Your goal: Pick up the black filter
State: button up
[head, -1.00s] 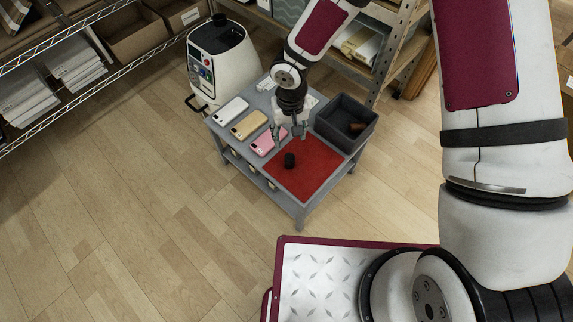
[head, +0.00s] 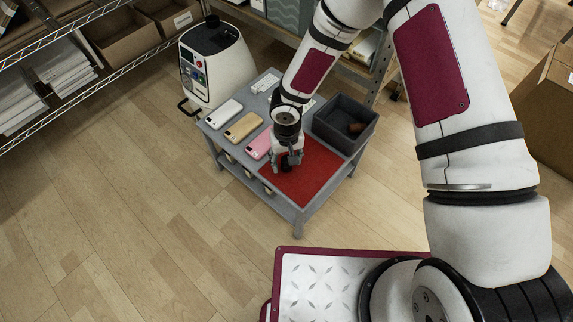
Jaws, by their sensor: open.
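The black filter (head: 286,165) stands on the red mat (head: 312,182) on the grey table, near the mat's left side. My gripper (head: 286,165) is right over it, pointing down, with its open fingers around or just in front of the filter. The fingers and wrist hide part of the filter, and I cannot tell whether they touch it.
A pink phone (head: 259,145), a gold phone (head: 243,126) and a white phone (head: 223,113) lie left of the mat. A dark grey bin (head: 345,138) with a brown item (head: 356,128) stands behind it at right. A white machine (head: 217,62) stands behind the table.

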grip_shut()
jog(key=shift+r, duration=0.15)
